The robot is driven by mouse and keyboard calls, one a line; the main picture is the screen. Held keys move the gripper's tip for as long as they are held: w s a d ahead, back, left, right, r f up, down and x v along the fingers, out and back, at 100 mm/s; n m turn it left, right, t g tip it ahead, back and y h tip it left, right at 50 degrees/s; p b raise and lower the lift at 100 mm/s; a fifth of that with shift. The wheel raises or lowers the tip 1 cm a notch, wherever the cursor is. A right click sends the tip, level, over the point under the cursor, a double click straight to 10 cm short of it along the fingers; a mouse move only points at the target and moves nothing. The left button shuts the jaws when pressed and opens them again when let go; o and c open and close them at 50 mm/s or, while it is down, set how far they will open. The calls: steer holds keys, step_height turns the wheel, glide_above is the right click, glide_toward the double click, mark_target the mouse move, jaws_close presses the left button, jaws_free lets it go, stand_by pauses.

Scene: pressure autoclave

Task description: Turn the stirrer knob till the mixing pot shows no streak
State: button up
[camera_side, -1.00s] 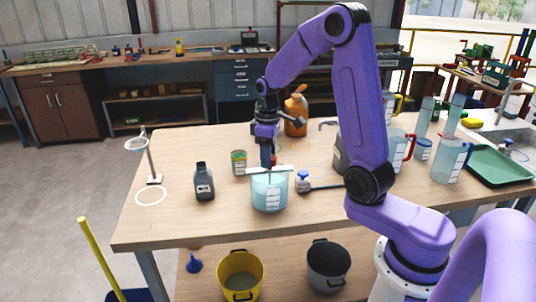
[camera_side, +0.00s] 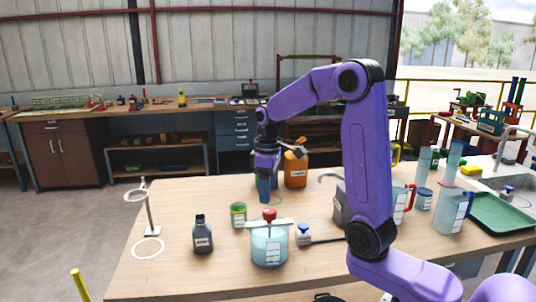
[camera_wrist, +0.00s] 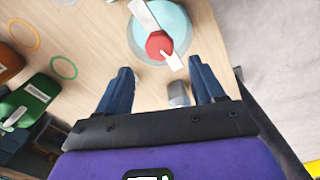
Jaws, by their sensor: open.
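The mixing pot (camera_side: 262,251) is a pale blue vessel with a white label, upright near the table's front edge. A white bar (camera_side: 252,223) crosses its top, with the red stirrer knob (camera_side: 269,214) above it. In the wrist view the red knob (camera_wrist: 157,43) has a white pointer and sits over the blue pot (camera_wrist: 176,18). My gripper (camera_side: 265,194) is raised behind the knob, apart from it. In the wrist view my gripper (camera_wrist: 162,86) is open, its fingertips short of the knob. I cannot make out any streak in the pot.
A ring stand (camera_side: 150,212) is at the left, an orange jug (camera_side: 296,170) behind, and a green tray (camera_side: 500,213) far right.

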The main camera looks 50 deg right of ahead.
mark_target(268, 210)
step_height(268, 210, up, 11)
stand_by(0.3)
steer(key=shift+f, duration=0.1)
stand_by(0.8)
steer(key=s+a+f+n, duration=0.2)
steer(key=s+a+f, duration=0.15)
steer(key=a, duration=0.25)
steer(key=s+a+f+n, duration=0.2)
steer(key=s+a+f, duration=0.1)
steer(key=s+a, duration=0.25)
steer(key=s+a+f+n, duration=0.1)
steer(key=s+f+n, duration=0.1)
steer(key=s, duration=0.7)
steer(key=s+a+f+n, duration=0.1)
steer(key=s+f, duration=0.3)
steer(key=s, duration=0.5)
steer(key=shift+a+f+n, duration=0.4)
steer(key=shift+n, duration=0.1)
steer(key=shift+s, duration=0.1)
